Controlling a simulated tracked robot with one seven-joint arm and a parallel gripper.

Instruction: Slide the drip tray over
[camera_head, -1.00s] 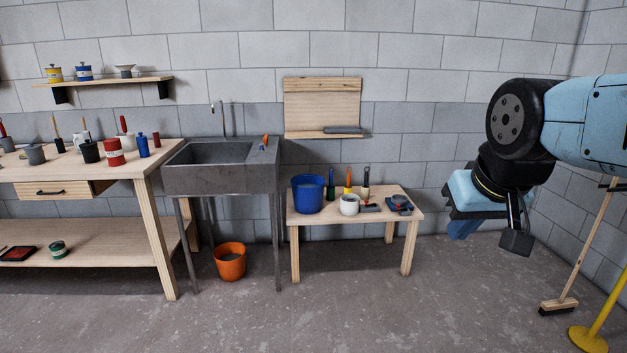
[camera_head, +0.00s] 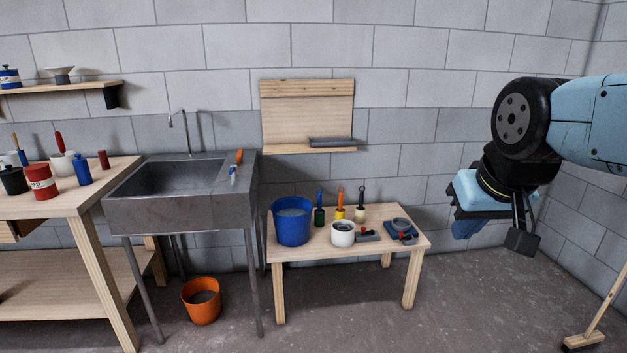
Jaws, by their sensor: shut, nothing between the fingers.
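A long, low dark grey tray (camera_head: 330,142), which looks like the drip tray, lies on the ledge of a wooden wall board (camera_head: 308,112), toward the ledge's right end. My gripper (camera_head: 467,229) hangs at the right, in the air, to the right of the board and the low table. It is shut and empty, well apart from the tray. Its fingertips are partly hidden by my own wrist parts.
Below the board a low table (camera_head: 300,249) holds a blue bucket (camera_head: 291,226), brushes, a white pot (camera_head: 343,234) and a blue tray (camera_head: 401,231). A sink (camera_head: 180,211) and workbench stand left. An orange bucket (camera_head: 202,303) and a broom (camera_head: 583,341) stand on the floor.

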